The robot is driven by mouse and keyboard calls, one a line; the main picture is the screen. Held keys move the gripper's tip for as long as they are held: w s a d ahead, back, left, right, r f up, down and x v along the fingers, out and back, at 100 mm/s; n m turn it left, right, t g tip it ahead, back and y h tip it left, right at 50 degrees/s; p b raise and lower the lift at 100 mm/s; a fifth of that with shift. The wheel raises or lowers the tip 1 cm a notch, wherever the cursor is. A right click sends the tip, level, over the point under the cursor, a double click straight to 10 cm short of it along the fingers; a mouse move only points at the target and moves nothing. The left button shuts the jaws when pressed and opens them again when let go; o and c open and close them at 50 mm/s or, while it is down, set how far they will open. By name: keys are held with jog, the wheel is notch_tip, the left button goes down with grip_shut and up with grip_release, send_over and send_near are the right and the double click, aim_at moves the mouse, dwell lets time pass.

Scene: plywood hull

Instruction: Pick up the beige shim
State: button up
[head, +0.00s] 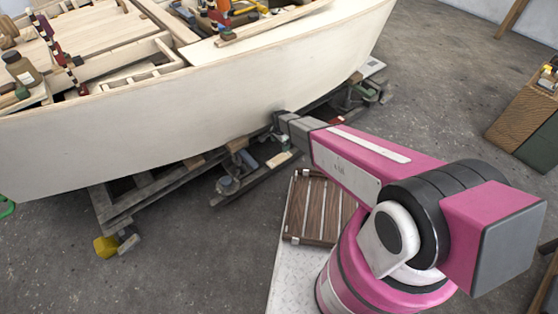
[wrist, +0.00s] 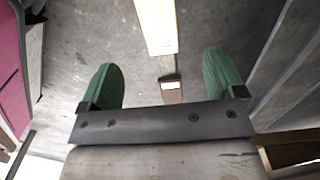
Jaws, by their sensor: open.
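A long pale beige piece, which looks like the beige shim (wrist: 157,24), reaches in from the top edge of the wrist view. Its far end is cut off by the frame. My gripper (wrist: 160,62) is open, with its two green fingers wide apart, one on each side of the beige piece's line. Nothing is between the fingers in their grip. In the head view my arm's end reaches to the hull's lower side, and the fingers are hidden there. A pale beige block (head: 279,159) lies on the cradle timber below; I cannot tell if it is the same piece.
The plywood hull (head: 200,100) overhangs the dark cradle timbers (head: 140,197). A small brown block (wrist: 171,92) lies near the beige piece. A yellow object (head: 106,246) is on the floor at left. A slatted brown rack (head: 317,208) lies beside my arm. Grey floor is open at right.

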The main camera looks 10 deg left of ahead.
send_over(280, 158)
jog(key=f, duration=0.5)
jog(key=shift+w+f, duration=0.15)
jog(key=shift+w, duration=0.05)
jog(key=shift+s+f, duration=0.15)
jog(key=shift+f, duration=2.6)
jog(key=c, duration=1)
